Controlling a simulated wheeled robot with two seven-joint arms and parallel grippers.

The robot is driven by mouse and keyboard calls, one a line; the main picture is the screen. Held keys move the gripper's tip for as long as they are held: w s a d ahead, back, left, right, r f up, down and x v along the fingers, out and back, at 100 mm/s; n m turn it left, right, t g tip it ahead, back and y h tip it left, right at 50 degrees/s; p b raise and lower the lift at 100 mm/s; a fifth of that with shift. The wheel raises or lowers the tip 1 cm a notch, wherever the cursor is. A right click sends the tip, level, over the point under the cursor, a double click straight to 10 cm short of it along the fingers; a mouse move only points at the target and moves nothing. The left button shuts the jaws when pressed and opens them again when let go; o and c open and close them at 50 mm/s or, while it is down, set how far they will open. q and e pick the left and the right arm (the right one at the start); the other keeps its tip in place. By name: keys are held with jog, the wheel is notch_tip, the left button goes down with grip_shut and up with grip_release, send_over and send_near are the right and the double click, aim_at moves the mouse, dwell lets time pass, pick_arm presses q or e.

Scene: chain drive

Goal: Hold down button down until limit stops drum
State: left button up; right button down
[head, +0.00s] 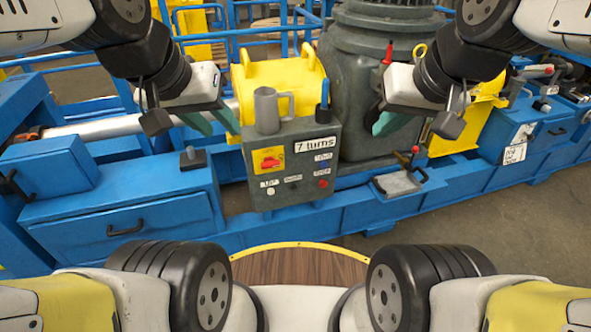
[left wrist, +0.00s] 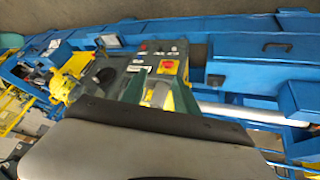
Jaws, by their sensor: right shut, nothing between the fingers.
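The grey control box (head: 292,165) stands in the middle of the head view, with a "7 turns" label (head: 315,144) and a red switch on a yellow plate (head: 269,160). Its lower row has a white button (head: 271,191) under a label like "UP", a dark button (head: 295,187) under a small blurred label, and a red button (head: 323,184). My left gripper (head: 217,124) is open and empty, left of the box and apart from it; its spread fingers show in the left wrist view (left wrist: 158,95). My right gripper (head: 385,124) is shut and empty, right of the box. The drum cannot be made out surely.
A grey mug (head: 267,112) and a blue-handled tool (head: 323,105) stand on the box top. A yellow housing (head: 290,78) and a large dark machine body (head: 365,60) rise behind. A red-knobbed lever (head: 415,150) stands at right. The space before the box front is clear.

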pick_arm(q)
grip_shut()
dwell(1.7)
